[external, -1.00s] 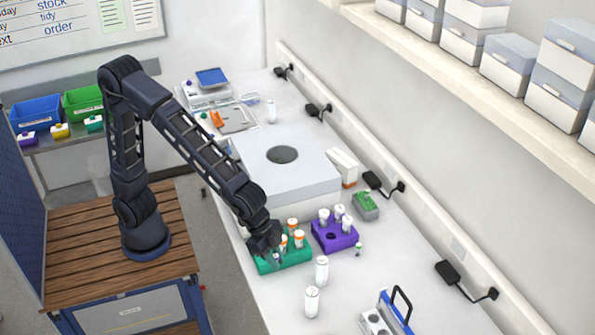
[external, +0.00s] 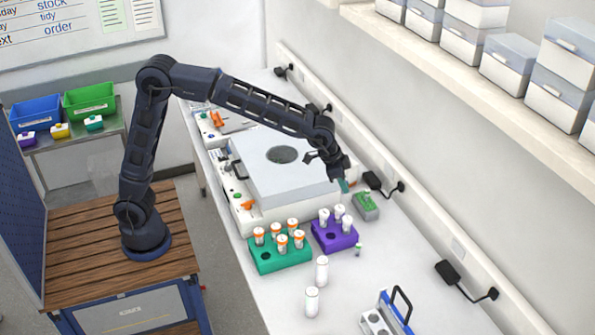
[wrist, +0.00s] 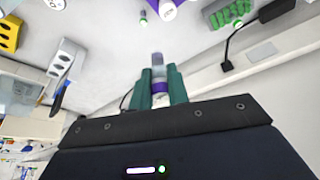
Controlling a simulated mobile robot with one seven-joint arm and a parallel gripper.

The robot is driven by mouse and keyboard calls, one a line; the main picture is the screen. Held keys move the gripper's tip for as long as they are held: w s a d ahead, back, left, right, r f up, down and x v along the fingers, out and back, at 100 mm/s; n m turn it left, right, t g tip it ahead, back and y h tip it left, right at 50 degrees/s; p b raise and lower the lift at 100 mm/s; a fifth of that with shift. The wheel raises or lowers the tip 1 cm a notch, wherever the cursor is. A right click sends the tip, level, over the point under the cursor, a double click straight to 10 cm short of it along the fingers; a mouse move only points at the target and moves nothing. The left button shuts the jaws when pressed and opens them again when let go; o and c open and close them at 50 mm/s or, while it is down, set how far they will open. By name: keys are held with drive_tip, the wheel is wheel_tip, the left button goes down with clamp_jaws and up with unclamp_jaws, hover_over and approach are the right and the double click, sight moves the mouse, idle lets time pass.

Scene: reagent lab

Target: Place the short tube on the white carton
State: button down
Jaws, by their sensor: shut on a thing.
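My gripper (external: 343,184) is above the bench beside the right corner of the large grey-lidded device. In the wrist view its teal fingers (wrist: 161,76) are shut on a short tube (wrist: 158,62), pale and translucent with a purple band between the fingers. The tube cannot be made out in the external view. The white carton, seen earlier beside the device's right side, is now mostly or wholly hidden behind my gripper in the external view. I cannot tell whether the tube touches it.
The grey-lidded device (external: 285,180) stands left of my gripper. A green rack (external: 280,262) holds several orange-capped tubes; a purple rack (external: 335,238) holds white-capped ones. A green block on a grey base (external: 366,207) and a black adapter (external: 373,180) are close by. Two white bottles (external: 321,270) stand in front.

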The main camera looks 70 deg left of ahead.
drive_tip(key=w+a+r+n+y, duration=0.15)
drive_tip(key=w+a, duration=0.45)
drive_tip(key=a, duration=0.6)
drive_tip(key=w+a+r+n, duration=0.2)
drive_tip(key=w+a, duration=0.4)
drive_tip(key=a, duration=0.6)
drive_tip(key=w+a+r+n+y, duration=0.1)
drive_tip(key=w+a+n, duration=0.1)
drive_tip(key=w+a, duration=0.7)
drive_tip(key=shift+h, duration=0.25)
drive_tip(key=f, duration=0.6)
drive_tip(key=s+a+f, duration=0.1)
drive_tip(key=f, duration=0.5)
drive_tip(key=s+a+f, duration=0.1)
drive_tip(key=f, duration=0.6)
drive_tip(key=shift+s+a, duration=0.2)
drive_tip(key=shift+s, duration=0.05)
drive_tip(key=shift+f, duration=0.2)
drive_tip(key=c, duration=1.4)
unclamp_jaws()
drive_tip(key=shift+o, duration=0.2)
